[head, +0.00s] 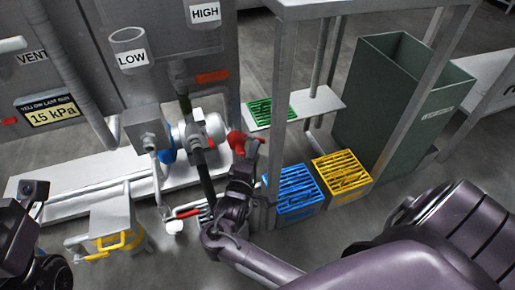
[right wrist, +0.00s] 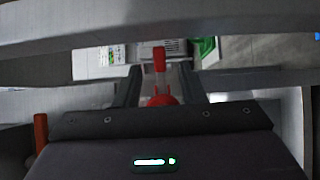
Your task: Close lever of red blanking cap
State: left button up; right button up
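The red blanking cap (head: 237,138) is at the right end of the grey pipe fitting in the head view. In the right wrist view the rounded red cap (right wrist: 160,99) shows low between my fingers, and a red lever (right wrist: 159,60) stands out straight beyond it. My right gripper (head: 246,152) is at the cap, its fingertips close around the lever side. In the right wrist view my right gripper's fingers (right wrist: 159,85) stand apart on either side of the red parts, with gaps visible. Whether a finger touches the lever is hidden. Only dark parts of my left arm show at the left edge.
A grey metal post (head: 291,100) stands just right of the cap. Blue (head: 296,205) and yellow (head: 342,180) crates are on the floor to the right, and a green bin (head: 385,105) is behind. A red-handled part (head: 188,212) hangs below the fitting.

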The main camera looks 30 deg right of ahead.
jog(key=shift+b+x, duration=0.4)
jog(key=shift+x, duration=1.15)
jog(key=shift+c, duration=0.5)
grip_shut()
jog(key=shift+a+m+g+h+p, duration=0.15)
jog(key=shift+m+g+h+p, duration=0.05)
jog(key=shift+m+g+h, duration=0.25)
jog(key=shift+a+m+g+h+p, duration=0.25)
jog(key=shift+m+g, duration=0.1)
jog(key=shift+g, duration=0.2)
jog(key=shift+o, duration=0.5)
grip_release()
